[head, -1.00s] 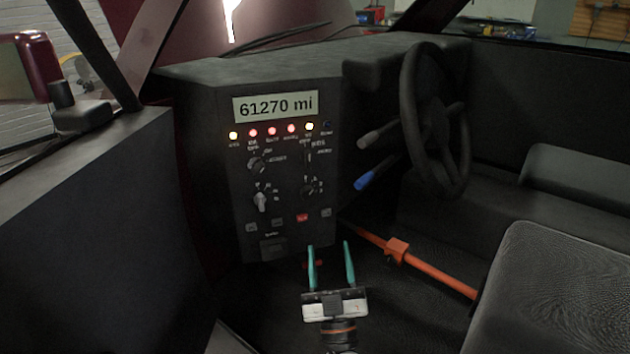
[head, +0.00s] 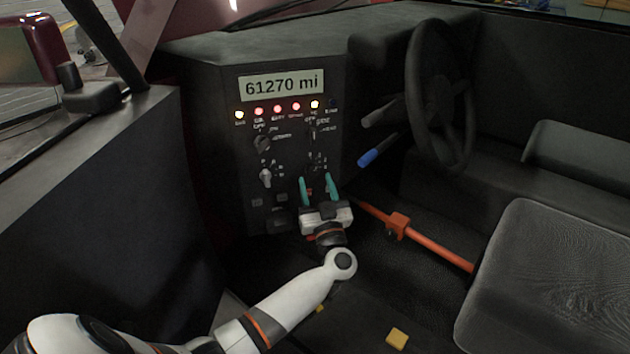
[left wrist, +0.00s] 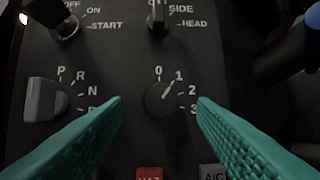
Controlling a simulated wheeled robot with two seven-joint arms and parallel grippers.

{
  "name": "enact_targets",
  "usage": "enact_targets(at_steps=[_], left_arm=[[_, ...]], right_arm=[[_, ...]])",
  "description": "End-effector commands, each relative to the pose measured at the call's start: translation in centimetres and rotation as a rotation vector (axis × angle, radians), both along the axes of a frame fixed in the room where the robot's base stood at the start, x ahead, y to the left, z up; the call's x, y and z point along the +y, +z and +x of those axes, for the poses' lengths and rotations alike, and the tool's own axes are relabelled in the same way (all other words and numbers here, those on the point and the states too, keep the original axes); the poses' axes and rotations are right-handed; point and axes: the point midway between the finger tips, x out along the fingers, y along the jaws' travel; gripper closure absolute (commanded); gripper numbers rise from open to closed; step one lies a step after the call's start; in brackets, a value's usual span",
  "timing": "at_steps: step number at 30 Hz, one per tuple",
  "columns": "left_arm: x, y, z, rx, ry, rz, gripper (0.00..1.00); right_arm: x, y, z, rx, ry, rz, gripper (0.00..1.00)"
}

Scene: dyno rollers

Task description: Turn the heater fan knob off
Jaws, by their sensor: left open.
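The heater fan knob (left wrist: 160,98) is a dark round knob with the marks 0, 1, 2 and 3 around it. In the left wrist view its pale pointer line slants up and right, near the 1. My left gripper (head: 317,181) has teal fingers and is open in front of the dash panel (head: 247,140). In the left wrist view one fingertip is on each side of the knob, apart from it. In the head view the fingers partly hide this part of the panel. My right gripper is not in view.
The gear selector (left wrist: 41,99) sits left of the knob. The start switch (left wrist: 66,27) and the light switch (left wrist: 158,18) are above. A red button (left wrist: 149,174) is below. The steering wheel (head: 440,95), blue-tipped stalk (head: 370,157) and orange bar (head: 435,250) are to the right.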

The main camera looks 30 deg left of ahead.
Motion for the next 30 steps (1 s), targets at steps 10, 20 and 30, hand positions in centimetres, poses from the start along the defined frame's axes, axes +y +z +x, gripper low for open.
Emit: enact_targets(at_steps=[10, 20, 30], left_arm=[[1.47, 0.81, 1.37, 0.001, -0.001, -0.001, 0.49], [1.44, 0.82, 1.34, 0.0, -0.001, 0.0, 0.73], [1.39, 0.81, 1.35, -0.012, -0.002, -0.011, 0.93]], right_arm=[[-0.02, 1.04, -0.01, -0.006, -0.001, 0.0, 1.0], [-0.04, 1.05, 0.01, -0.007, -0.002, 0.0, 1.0], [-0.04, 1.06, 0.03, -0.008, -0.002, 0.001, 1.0]])
